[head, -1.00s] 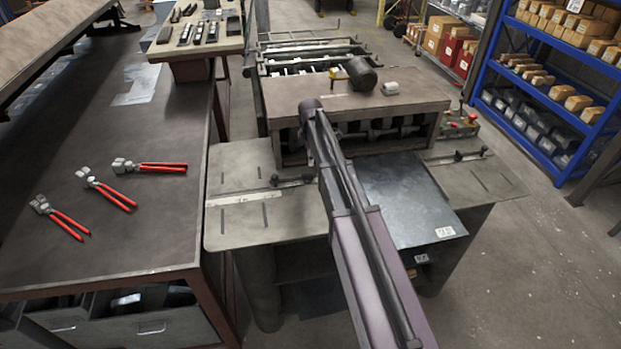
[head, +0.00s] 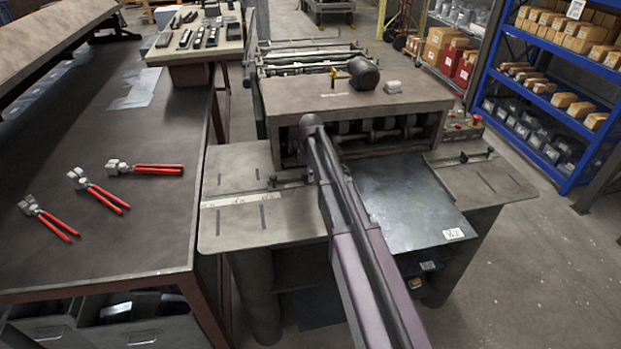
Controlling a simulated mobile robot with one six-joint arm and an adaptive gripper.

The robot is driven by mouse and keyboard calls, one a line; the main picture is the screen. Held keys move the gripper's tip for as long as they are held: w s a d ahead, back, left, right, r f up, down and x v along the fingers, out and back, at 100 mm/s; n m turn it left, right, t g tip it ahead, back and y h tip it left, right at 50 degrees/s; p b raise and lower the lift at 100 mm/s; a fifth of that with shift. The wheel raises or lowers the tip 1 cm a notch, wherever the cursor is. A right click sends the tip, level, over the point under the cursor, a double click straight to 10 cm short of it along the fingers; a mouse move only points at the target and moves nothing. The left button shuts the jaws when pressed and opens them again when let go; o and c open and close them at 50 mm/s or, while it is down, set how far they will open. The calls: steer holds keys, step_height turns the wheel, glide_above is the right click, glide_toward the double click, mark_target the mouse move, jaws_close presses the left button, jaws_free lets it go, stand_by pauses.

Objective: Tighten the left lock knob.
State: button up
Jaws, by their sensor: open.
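The left lock knob (head: 273,181) is a small dark knob on the left guide of the forming machine, just left of my arm. It is too small to tell how tight it is. A matching right lock knob (head: 463,157) sits on the right guide. My arm rises from the bottom of the head view and ends in a rounded joint in front of the machine's housing (head: 350,103). My gripper does not show; it is out of sight past or behind that arm. I see nothing touching the left knob.
A dark sheet (head: 405,205) with a white label lies on the machine's bed, right of my arm. The workbench (head: 120,235) at left carries red-handled pliers (head: 100,190). A blue shelf rack (head: 560,90) stands at right. Open floor lies at lower right.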

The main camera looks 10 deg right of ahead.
steer(key=shift+f, duration=0.2)
jaws_close()
